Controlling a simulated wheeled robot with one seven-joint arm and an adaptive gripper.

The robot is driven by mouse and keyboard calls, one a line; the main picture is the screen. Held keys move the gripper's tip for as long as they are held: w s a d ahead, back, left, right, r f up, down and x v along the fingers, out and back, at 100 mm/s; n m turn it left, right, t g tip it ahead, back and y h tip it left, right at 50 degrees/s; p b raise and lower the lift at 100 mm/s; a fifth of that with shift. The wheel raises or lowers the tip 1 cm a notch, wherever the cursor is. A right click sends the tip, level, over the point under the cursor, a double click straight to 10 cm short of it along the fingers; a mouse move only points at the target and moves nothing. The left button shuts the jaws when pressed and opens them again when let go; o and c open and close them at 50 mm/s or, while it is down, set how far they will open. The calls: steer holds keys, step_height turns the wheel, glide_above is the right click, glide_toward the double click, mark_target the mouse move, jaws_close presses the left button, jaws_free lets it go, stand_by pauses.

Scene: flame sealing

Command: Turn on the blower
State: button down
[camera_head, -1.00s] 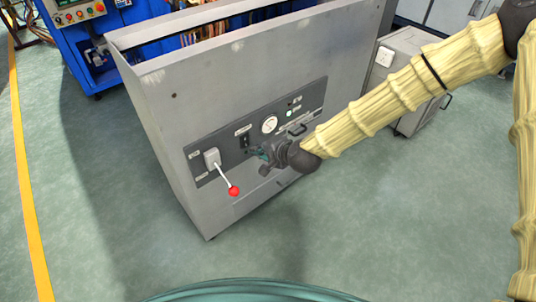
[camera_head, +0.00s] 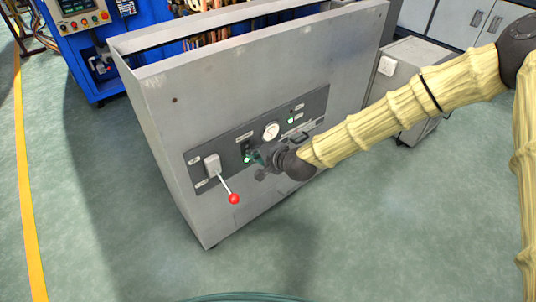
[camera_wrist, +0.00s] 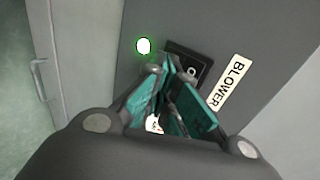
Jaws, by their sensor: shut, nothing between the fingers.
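The blower switch (camera_wrist: 190,66) is a small black rocker with a white O mark, beside the white BLOWER label (camera_wrist: 231,83) in the wrist view. A round green light (camera_wrist: 144,46) glows on the other side of my fingers; a green light (camera_head: 247,159) also shows below the dark switch in the head view. My gripper (camera_wrist: 166,66) is shut and empty, with its teal fingertips at the switch's edge, hiding part of it. Whether they touch it I cannot tell. In the head view my gripper (camera_head: 256,157) is at the panel (camera_head: 220,150).
A lever with a red knob (camera_head: 233,198) sticks out left of my gripper. A round gauge (camera_head: 271,131) and a second green light (camera_head: 290,121) are to the right. A handle (camera_wrist: 39,78) shows at the wrist view's left. The green floor in front is clear.

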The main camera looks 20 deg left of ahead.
steer(key=shift+a, duration=0.15)
steer(key=shift+r, duration=0.2)
steer(key=shift+r+p, duration=0.75)
steer(key=shift+p, duration=0.05)
steer(key=f+p+v, duration=0.1)
steer(key=p+v, duration=0.2)
steer(key=v, duration=1)
steer(key=shift+s+d+r, duration=0.2)
steer(key=shift+s+d, duration=0.15)
steer(key=shift+d, duration=0.1)
steer(key=shift+d+p, duration=0.1)
steer(key=shift+p, duration=1.25)
steer(key=shift+s+d+f+h+p, duration=0.15)
steer(key=shift+f+h+p, duration=0.15)
steer(key=shift+f+p, duration=0.45)
